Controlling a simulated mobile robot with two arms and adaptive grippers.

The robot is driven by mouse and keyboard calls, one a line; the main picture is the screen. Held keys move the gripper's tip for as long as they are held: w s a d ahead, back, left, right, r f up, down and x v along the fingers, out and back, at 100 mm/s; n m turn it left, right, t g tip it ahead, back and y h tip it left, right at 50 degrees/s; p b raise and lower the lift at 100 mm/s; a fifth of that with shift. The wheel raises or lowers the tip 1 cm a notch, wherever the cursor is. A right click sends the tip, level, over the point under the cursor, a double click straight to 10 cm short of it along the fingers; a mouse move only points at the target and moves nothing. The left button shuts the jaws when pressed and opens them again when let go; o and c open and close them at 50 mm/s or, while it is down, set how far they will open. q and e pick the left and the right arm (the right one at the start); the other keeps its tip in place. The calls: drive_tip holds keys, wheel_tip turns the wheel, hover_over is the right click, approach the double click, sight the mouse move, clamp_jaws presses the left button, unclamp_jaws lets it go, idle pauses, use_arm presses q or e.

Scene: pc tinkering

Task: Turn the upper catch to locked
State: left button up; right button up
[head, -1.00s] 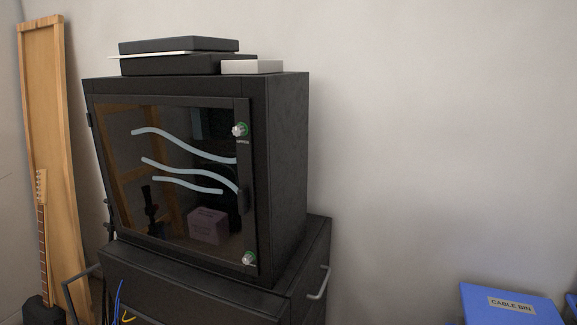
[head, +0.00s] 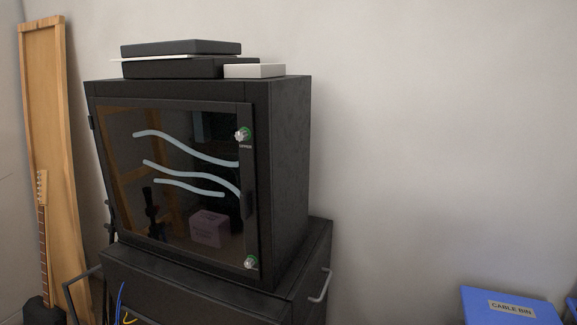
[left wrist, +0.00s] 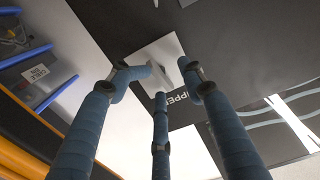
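My left gripper does not show in the head view. My right gripper is in neither view.
A lower catch (head: 251,262) sits near the door's bottom right. The cabinet stands on a dark base unit with a side handle (head: 321,286). Flat boxes (head: 180,66) lie on top. A blue cable bin (head: 508,306) is at lower right.

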use_arm(q)
drive_tip(key=p+v, duration=0.1)
drive_tip(key=v, duration=0.1)
drive_tip(key=p+v, duration=0.1)
drive_tip(key=v, duration=0.2)
drive_tip(key=shift+a+r, duration=0.2)
drive_tip(key=shift+a, duration=0.2)
drive_tip(key=shift+s, duration=0.1)
